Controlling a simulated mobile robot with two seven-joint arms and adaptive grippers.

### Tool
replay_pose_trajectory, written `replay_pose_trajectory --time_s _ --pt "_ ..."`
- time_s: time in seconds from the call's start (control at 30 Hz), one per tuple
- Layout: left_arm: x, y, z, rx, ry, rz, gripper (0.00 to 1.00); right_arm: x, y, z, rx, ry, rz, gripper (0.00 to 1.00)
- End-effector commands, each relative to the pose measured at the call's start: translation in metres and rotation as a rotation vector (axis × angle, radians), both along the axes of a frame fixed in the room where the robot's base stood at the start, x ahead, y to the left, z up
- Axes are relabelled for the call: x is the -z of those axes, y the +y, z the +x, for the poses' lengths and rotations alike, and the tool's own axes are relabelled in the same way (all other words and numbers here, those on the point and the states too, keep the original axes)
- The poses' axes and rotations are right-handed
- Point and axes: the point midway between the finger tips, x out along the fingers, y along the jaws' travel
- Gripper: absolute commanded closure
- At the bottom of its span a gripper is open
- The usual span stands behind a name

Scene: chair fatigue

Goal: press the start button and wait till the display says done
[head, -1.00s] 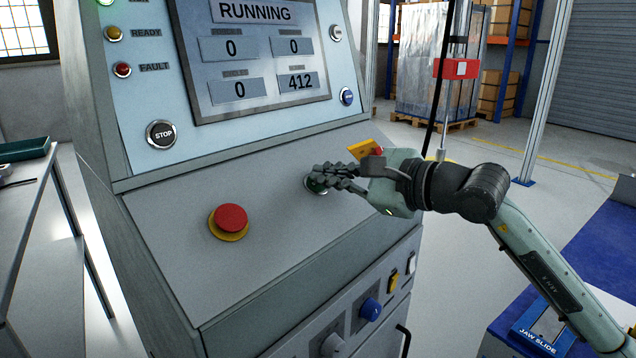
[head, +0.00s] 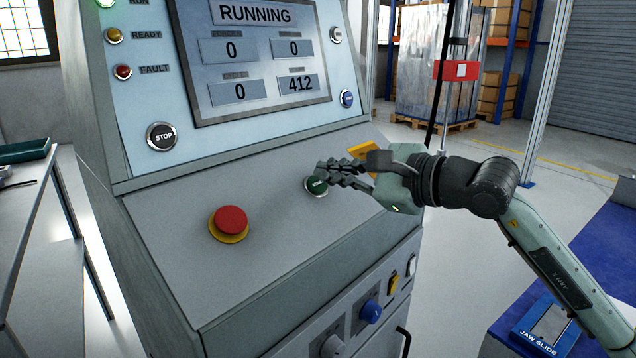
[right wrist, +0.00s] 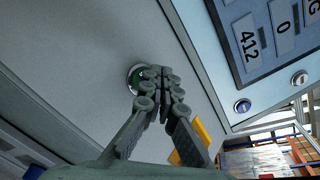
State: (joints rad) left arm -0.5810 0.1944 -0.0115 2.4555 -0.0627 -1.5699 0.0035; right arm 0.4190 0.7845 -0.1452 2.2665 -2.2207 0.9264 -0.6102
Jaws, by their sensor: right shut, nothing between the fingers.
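The green start button (head: 316,186) sits on the sloped grey console, partly hidden by my right gripper (head: 322,172). In the right wrist view the green button (right wrist: 137,76) shows just beyond the fingertips of my right gripper (right wrist: 160,75). The right gripper is shut and empty, and its tips are close to the button; whether they touch it I cannot tell. The display (head: 262,62) reads RUNNING, with 0, 0, 0 and 412 in its boxes. It also shows in part in the right wrist view (right wrist: 262,30). My left gripper is not in view.
A red emergency button (head: 231,218) on a yellow base stands left of the start button. A STOP button (head: 161,135) is on the upright panel. A yellow part (head: 362,152) lies behind my right gripper. A bench (head: 30,220) stands at the left.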

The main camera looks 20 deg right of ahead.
Motion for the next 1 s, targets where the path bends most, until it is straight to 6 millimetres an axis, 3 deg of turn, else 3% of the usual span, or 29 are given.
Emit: replay_pose_trajectory --time_s 0.17,0.67,1.0 --pt "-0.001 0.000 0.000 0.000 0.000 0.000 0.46 -0.003 -0.001 -0.001 0.000 -0.002 0.000 1.00" --pt "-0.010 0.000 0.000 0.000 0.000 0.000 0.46 -0.041 -0.014 -0.022 0.000 -0.003 -0.001 1.00" --pt "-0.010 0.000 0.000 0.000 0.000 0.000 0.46 -0.042 -0.014 -0.023 0.000 -0.001 0.001 1.00"
